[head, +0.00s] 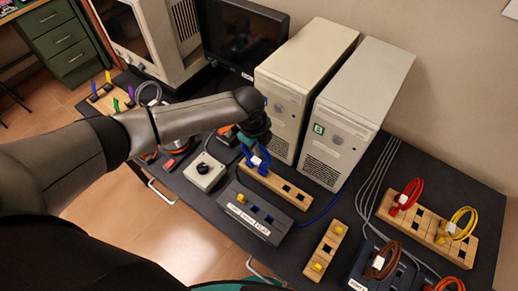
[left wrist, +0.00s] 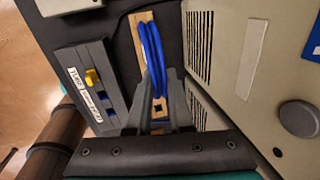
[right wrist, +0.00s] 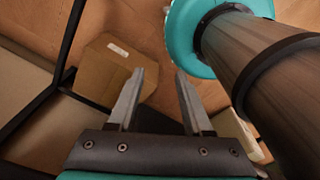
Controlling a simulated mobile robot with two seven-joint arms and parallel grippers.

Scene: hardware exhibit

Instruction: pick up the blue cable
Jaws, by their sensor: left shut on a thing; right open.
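The blue cable (head: 257,158) is a coiled loop at a wooden block with square holes (head: 284,188), in front of the left beige computer tower. My left gripper (head: 254,137) is over it. In the left wrist view the blue cable (left wrist: 151,50) stands as a loop between the two fingers of my left gripper (left wrist: 156,75), which are shut on it. Whether its plug is clear of the block is hidden. My right gripper (right wrist: 157,72) is open and empty, away from the table, and shows only in the right wrist view.
Two beige towers (head: 307,75) stand close behind the left gripper. A grey switch box (head: 251,212) and a grey knob box (head: 204,172) are in front. Red and yellow cables sit in a wooden block (head: 428,229) at right. A cardboard box (right wrist: 118,62) is near my right gripper.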

